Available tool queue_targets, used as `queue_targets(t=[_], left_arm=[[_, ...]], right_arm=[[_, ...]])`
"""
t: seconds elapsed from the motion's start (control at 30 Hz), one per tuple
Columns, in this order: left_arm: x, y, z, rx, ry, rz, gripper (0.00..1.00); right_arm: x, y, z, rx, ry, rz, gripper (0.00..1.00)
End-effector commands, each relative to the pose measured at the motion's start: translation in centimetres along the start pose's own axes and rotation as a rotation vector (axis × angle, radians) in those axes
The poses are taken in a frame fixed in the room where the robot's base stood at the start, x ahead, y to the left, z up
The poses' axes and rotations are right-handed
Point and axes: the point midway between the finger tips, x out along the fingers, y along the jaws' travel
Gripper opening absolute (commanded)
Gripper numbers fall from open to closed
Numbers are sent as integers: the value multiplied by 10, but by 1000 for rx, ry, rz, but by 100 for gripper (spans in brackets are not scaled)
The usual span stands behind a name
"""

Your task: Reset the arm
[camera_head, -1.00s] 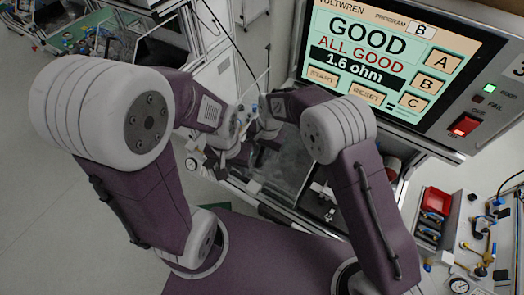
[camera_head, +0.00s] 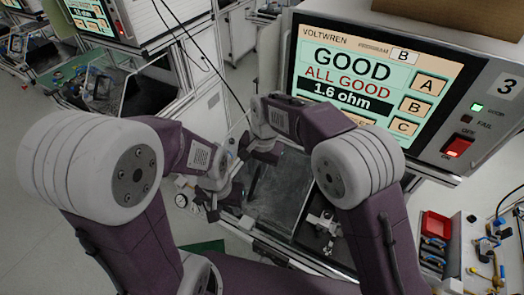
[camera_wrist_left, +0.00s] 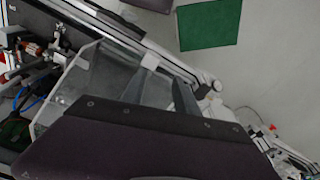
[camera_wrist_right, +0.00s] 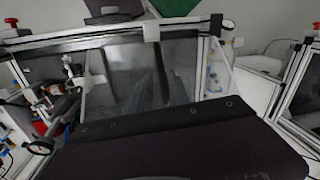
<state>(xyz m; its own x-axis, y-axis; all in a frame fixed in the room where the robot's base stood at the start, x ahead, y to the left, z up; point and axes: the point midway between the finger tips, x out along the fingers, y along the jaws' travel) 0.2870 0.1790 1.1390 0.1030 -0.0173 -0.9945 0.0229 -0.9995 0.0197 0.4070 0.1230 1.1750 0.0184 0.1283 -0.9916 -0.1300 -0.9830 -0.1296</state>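My left gripper (camera_head: 212,203) hangs at mid-picture in the head view, in front of the tester's clear-walled enclosure (camera_head: 277,190). In the left wrist view its two fingers (camera_wrist_left: 163,88) stand apart with nothing between them. My right gripper (camera_head: 258,158) is just above and to the right of it, by the enclosure. In the right wrist view its fingers (camera_wrist_right: 146,92) are dim but look apart and empty. The tester screen (camera_head: 370,85) reads GOOD, ALL GOOD, 1.6 ohm, program B. My right arm covers the screen's lower edge.
The tester has a lit green lamp (camera_head: 477,107) and a red switch (camera_head: 456,147). A metal fixture (camera_head: 322,222) sits inside the enclosure. A red bin (camera_head: 437,226) and small parts lie on the bench at right. Another tester (camera_head: 95,15) stands at upper left.

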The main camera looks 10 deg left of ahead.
Motion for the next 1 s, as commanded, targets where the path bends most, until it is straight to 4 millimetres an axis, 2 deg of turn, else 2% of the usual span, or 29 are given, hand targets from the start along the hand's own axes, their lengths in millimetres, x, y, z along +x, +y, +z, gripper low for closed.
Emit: queue_targets(t=[0.17, 0.27, 0.37, 0.4, 0.47, 0.5, 0.6, 0.7, 0.83, 0.9, 1.0], left_arm=[[0, 0, 0, 0, 0, 0, 36], [0, 0, 0, 0, 0, 0, 36], [0, 0, 0, 0, 0, 0, 36], [0, 0, 0, 0, 0, 0, 36], [0, 0, 0, 0, 0, 0, 36], [0, 0, 0, 0, 0, 0, 36], [0, 0, 0, 0, 0, 0, 36], [0, 0, 0, 0, 0, 0, 36], [0, 0, 0, 0, 0, 0, 36], [40, -1, 4, 0, 1, 0, 36], [66, -1, 7, 0, -1, 0, 36]], right_arm=[[0, 1, 0, 0, 1, 0, 22], [-4, 22, -10, 1, 17, 1, 22], [-11, 80, -26, -9, 57, 6, 22], [-14, 110, -30, -18, 80, 10, 22], [-18, 153, -30, -36, 112, 21, 22], [-19, 179, -26, -47, 131, 30, 22], [-21, 235, -10, -76, 169, 54, 22], [-20, 279, 15, -103, 197, 81, 22], [-15, 324, 53, -137, 226, 117, 22], [28, 325, 57, -140, 195, 113, 22], [56, 326, 66, -130, 155, 109, 22]])
